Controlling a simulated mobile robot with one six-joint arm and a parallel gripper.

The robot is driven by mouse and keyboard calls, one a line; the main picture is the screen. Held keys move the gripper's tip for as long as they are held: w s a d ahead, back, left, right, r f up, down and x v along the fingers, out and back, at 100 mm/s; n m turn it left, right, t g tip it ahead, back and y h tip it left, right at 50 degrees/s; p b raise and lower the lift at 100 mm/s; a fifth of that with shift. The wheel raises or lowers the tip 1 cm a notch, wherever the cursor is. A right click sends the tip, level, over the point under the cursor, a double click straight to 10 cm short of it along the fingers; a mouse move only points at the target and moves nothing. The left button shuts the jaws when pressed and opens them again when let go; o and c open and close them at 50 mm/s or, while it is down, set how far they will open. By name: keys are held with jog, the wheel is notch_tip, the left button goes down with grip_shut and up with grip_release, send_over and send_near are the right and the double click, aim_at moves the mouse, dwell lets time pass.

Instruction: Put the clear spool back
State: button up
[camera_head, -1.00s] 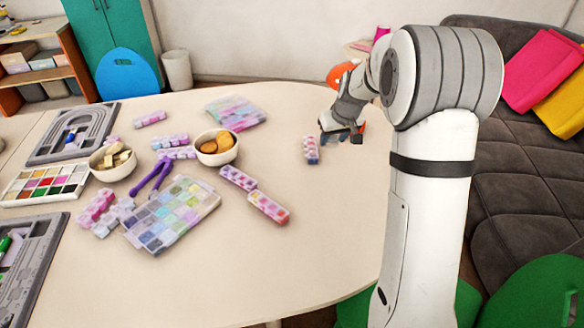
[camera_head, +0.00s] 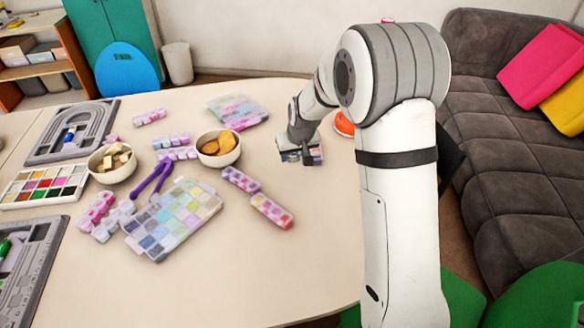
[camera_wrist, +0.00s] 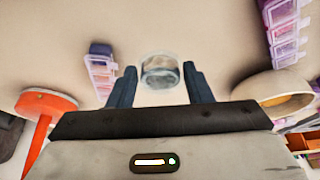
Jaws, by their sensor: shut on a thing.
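The clear spool (camera_wrist: 160,73) is a small see-through cylinder with a grey-blue band inside, seen between my fingers in the wrist view. My gripper (camera_wrist: 158,80) is shut on it, with one dark blue finger on each side. In the head view my gripper (camera_head: 306,160) is low over the right part of the table, and the spool cannot be made out there. I cannot tell whether the spool touches the table.
In the head view, bowls (camera_head: 219,148), bead boxes (camera_head: 271,211) and a bead board (camera_head: 173,218) lie to the left. The table's front right is clear.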

aim_at(295, 163)
jog(key=shift+f, duration=2.65)
jog(key=o, duration=1)
jog(key=shift+r, duration=0.1)
jog(key=shift+r, duration=0.25)
jog(key=v, duration=1.2)
jog(key=s+d+r+m, duration=0.1)
jog(key=s+d+r, duration=0.1)
jog(key=s, duration=0.7)
jog(key=s+d+r+m+g, duration=0.1)
jog(key=s+d, duration=0.4)
jog(key=s, duration=0.5)
jog(key=s+d+r+m+g+h, duration=0.1)
jog(key=s+d, duration=0.3)
jog(key=s, duration=0.5)
jog(key=shift+s+r, duration=0.35)
jog(key=shift+r, duration=0.5)
